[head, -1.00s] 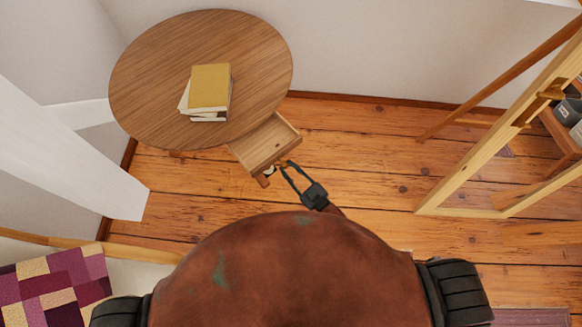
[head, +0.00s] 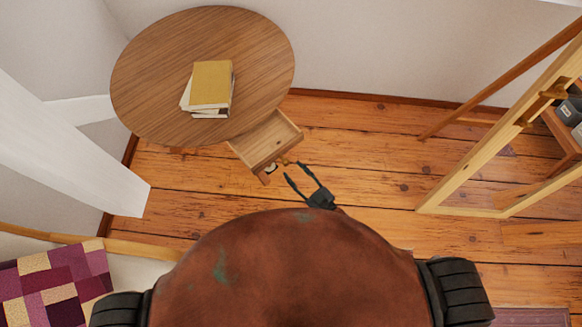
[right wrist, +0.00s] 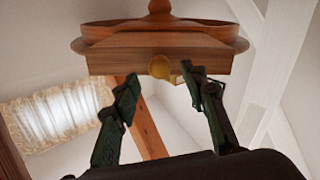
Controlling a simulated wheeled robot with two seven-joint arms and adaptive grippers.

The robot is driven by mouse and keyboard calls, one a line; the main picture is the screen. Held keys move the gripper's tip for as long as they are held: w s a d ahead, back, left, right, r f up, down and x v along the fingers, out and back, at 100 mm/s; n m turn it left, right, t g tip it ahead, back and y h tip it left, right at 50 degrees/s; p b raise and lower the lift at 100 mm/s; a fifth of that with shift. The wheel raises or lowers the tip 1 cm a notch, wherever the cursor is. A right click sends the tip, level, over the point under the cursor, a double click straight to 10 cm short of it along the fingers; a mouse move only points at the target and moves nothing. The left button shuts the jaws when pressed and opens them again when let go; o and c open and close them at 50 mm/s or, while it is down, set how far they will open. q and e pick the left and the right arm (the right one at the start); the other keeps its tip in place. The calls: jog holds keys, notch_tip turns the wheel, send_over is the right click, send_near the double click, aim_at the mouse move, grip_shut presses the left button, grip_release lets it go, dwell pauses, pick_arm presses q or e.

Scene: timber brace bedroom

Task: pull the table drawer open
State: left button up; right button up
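The round wooden table (head: 160,75) stands at the upper left of the head view. Its drawer (head: 268,141) is pulled out from under the near right edge, with the empty inside showing. My right gripper (head: 294,170) is open just in front of the drawer front. In the wrist view its fingers (right wrist: 160,76) spread to either side of the knob, with nothing held between them. My left gripper is in neither view.
Several stacked books (head: 211,86) lie on the tabletop. A white post (head: 85,160) rises at the left, near a patchwork cover (head: 55,285). A wooden ladder-like frame (head: 500,130) stands at the right. The plank floor (head: 370,170) between is clear.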

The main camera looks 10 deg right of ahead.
jog(key=v, duration=0.8)
jog(key=shift+s+d, duration=0.25)
jog(key=shift+s, duration=0.05)
jog(key=s+d+f+m+g+h, duration=0.25)
jog(key=d+f, duration=0.25)
jog(key=f, duration=0.4)
jog(key=s+d+f+m+g+h, duration=0.15)
jog(key=s+d+f, duration=0.3)
jog(key=f, duration=0.55)
jog(key=s+d+f+m+g+h, duration=0.1)
jog(key=s+d+f+g+h, duration=0.15)
jog(key=d+f, duration=0.45)
jog(key=s+d+f+m+g+h, duration=0.1)
jog(key=s+f, duration=0.4)
jog(key=s, duration=0.5)
jog(key=s+d+f+m+g+h, duration=0.1)
jog(key=s+d+f+g, duration=0.2)
jog(key=s+f, duration=0.3)
jog(key=s+d+f+m+g+h, duration=0.1)
jog(key=s+f+g, duration=0.3)
jog(key=s, duration=1)
jog(key=shift+s+d+f+h, duration=0.35)
jog(key=shift+d+f, duration=0.15)
jog(key=shift+f, duration=0.25)
